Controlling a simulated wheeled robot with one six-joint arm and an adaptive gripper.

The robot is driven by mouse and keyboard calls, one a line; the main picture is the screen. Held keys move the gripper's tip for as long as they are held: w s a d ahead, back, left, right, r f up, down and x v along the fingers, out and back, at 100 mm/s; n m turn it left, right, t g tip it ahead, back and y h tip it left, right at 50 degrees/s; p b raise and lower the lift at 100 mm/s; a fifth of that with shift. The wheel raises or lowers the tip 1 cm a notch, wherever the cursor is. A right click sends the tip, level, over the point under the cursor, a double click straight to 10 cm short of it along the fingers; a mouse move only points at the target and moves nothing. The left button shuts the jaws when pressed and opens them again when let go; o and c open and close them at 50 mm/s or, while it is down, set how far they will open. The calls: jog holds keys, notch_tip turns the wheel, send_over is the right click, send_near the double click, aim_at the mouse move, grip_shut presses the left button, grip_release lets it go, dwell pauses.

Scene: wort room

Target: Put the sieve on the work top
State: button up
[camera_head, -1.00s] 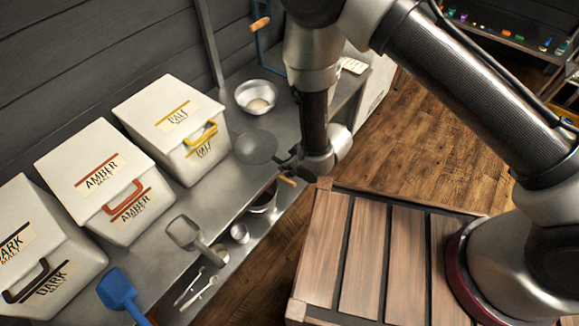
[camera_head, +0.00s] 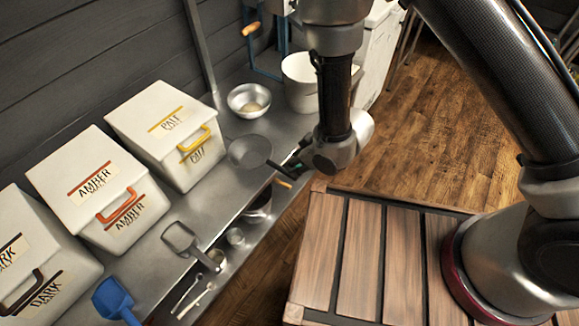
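The sieve (camera_head: 250,152) is a round grey mesh pan over the steel work top (camera_head: 215,187), in front of the metal bowl. It lies near the front edge, with its handle pointing right toward my gripper. It looks level and appears to rest on the top, though a small gap cannot be ruled out. My gripper (camera_head: 289,168) is at the handle end, by the front edge, its dark fingers small and partly hidden by my wrist. Whether the fingers still clasp the handle cannot be seen clearly.
A metal bowl (camera_head: 249,100) and a white bucket (camera_head: 300,82) stand behind. White malt bins (camera_head: 165,132) line the wall. A grey scoop (camera_head: 187,243) and a blue scoop (camera_head: 115,301) lie at the left. A slatted wooden crate (camera_head: 362,258) is in front.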

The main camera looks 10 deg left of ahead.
jog(key=w+d+r+m+t+h, duration=0.1)
jog(key=w+d+r+m, duration=0.1)
jog(key=w+d+r, duration=0.4)
jog(key=w+d+r+m+t+h, duration=0.1)
jog(key=w+d+r+m, duration=0.15)
jog(key=d+r, duration=0.65)
jog(key=w+d+r+m+h, duration=0.1)
jog(key=w+d+r, duration=0.35)
jog(key=r, duration=0.55)
jog(key=s+d+r+m+h, duration=0.1)
jog(key=s+d+r+m, duration=0.15)
jog(key=d+r, duration=0.45)
jog(key=s+d+r+m+h, duration=0.1)
jog(key=s+d+r+m, duration=0.2)
jog(key=d, duration=0.6)
jog(key=s+d+r+m, duration=0.1)
jog(key=s+d+r, duration=0.3)
jog(key=s, duration=0.3)
jog(key=s+d+r+m+h, duration=0.1)
jog(key=s+d+r, duration=0.2)
jog(key=s+d, duration=0.3)
jog(key=shift+s+r, duration=0.4)
jog(key=shift+s, duration=0.45)
